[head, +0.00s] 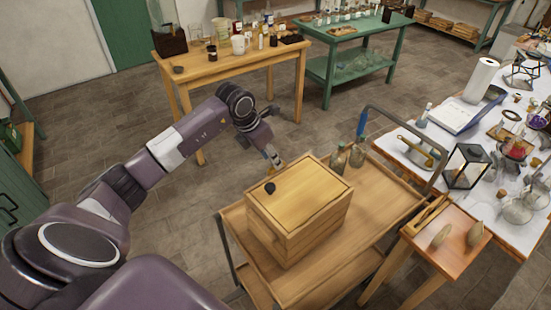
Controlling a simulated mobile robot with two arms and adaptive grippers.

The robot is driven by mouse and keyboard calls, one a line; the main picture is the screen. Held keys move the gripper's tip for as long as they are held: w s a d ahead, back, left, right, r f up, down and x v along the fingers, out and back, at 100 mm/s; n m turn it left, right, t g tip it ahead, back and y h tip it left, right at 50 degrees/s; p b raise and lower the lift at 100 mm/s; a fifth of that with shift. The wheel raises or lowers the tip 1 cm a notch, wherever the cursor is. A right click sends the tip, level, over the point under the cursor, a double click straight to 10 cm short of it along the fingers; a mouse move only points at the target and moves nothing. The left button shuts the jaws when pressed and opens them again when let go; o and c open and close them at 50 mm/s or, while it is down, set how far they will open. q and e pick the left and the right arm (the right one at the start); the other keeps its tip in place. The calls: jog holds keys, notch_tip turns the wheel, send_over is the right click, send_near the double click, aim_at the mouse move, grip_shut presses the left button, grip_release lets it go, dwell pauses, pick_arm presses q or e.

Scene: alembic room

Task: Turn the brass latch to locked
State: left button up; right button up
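A wooden box (292,232) with a flat lid and a small black knob (270,188) stands on a wooden cart (372,215). I cannot make out a brass latch for certain; the far side of the box is hidden. My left arm reaches in from the left, and my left gripper (274,160) points down just beyond the box's far left corner. It is small and partly dark here, so I cannot tell whether its fingers are open or shut, or touching the box. My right gripper is not in view.
Glass bottles (347,158) stand on the cart behind the box, near its metal handle (405,130). A small side table (450,255) and a white table crowded with glassware (515,215) are to the right. The floor left of the cart is clear.

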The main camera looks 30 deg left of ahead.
pick_arm(q)
jog(key=x, duration=0.2)
jog(key=shift+w+d+f+p, duration=0.1)
jog(key=shift+w+f+p, duration=0.15)
jog(key=shift+w+p, duration=0.1)
jog(key=shift+w+f, duration=0.25)
jog(key=shift+f, duration=0.4)
grip_shut()
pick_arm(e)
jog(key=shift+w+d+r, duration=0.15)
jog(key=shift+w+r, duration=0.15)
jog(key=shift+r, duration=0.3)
